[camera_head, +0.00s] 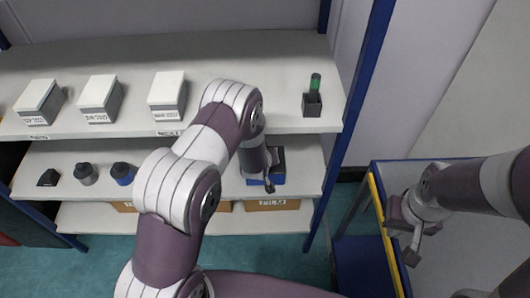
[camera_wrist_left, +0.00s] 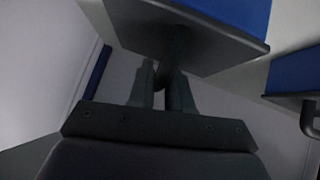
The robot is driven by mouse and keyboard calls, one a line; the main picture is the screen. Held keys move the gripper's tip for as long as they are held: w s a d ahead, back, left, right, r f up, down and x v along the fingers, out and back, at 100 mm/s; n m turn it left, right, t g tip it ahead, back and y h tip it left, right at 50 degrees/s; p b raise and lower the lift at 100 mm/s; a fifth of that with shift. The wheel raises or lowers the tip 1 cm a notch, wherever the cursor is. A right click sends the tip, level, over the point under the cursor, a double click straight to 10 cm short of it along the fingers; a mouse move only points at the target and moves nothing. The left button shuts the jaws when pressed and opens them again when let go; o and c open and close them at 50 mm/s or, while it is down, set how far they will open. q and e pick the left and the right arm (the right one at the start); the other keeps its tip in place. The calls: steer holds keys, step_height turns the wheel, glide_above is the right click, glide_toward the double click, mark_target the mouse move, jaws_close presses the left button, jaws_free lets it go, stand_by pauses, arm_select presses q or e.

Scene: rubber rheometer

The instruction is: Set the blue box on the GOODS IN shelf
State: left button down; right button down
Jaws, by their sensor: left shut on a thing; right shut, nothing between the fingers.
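The blue box (camera_wrist_left: 225,35), with a dark grey face and a dark handle, is close up in the left wrist view. My left gripper (camera_wrist_left: 164,88) is shut on its handle. In the head view the blue box (camera_head: 263,182) is at the right end of the middle shelf (camera_head: 220,190), partly hidden by my left gripper (camera_head: 267,180) and arm. Whether it rests on the shelf or hangs just above it, I cannot tell. No GOODS IN label is readable.
A second blue and dark thing with a handle (camera_wrist_left: 300,75) is at the right of the wrist view. The top shelf holds several white-grey boxes (camera_head: 100,98) and a dark holder with a green item (camera_head: 313,95). A yellow-edged blue table (camera_head: 385,235) stands right.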

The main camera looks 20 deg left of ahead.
arm_select(q)
steer(key=shift+f+b, duration=0.3)
steer(key=shift+f, duration=0.1)
steer(key=c, duration=1.1)
jaws_free()
steer(key=shift+o, duration=0.7)
steer(key=shift+s, duration=0.1)
